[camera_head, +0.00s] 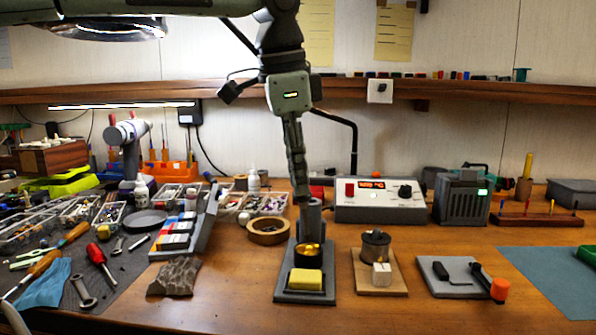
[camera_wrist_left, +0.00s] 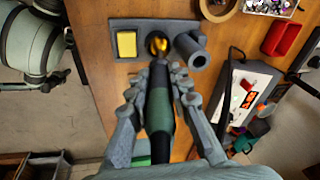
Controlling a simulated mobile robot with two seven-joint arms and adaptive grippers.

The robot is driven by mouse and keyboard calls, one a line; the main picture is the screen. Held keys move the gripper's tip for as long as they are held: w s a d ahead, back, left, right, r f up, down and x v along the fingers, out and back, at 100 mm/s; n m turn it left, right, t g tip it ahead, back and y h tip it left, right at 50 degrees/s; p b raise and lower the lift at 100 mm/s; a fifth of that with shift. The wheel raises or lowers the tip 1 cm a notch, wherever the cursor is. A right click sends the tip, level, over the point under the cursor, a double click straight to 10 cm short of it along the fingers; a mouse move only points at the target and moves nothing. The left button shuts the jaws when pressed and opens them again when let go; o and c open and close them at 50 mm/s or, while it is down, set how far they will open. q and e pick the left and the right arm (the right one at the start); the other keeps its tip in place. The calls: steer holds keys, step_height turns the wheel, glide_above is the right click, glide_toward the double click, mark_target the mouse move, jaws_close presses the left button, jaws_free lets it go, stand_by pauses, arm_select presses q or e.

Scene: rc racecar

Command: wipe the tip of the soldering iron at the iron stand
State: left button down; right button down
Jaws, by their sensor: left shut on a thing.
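My left gripper (camera_head: 303,200) points straight down over the iron stand (camera_head: 305,298). In the left wrist view its fingers (camera_wrist_left: 157,82) are shut on the soldering iron (camera_wrist_left: 158,112), around its dark green handle. The iron's front end reaches the brass wool cup (camera_wrist_left: 157,43) on the stand. The tip itself is hidden, so I cannot tell whether it touches the wool. The stand also carries a yellow sponge (camera_head: 307,280) and a grey holder tube (camera_wrist_left: 192,50), beside the cup. My right gripper is in neither view.
The soldering station (camera_head: 378,205) stands behind and right of the stand. A tape roll (camera_head: 268,231) lies behind left. A wooden board with a solder spool (camera_head: 375,245) is close on the right. Trays and tools crowd the left. The front bench strip is fairly clear.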

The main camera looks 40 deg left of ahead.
arm_select(q)
steer(key=shift+f, duration=0.5)
stand_by(1.7)
steer(key=shift+r, duration=0.15)
stand_by(0.6)
steer(key=shift+w+v, duration=0.2)
steer(key=shift+v, duration=0.75)
steer(key=shift+w+v, duration=0.2)
steer(key=shift+v, duration=0.75)
steer(key=shift+w+v, duration=0.25)
steer(key=shift+v, duration=0.7)
steer(key=shift+r, duration=0.25)
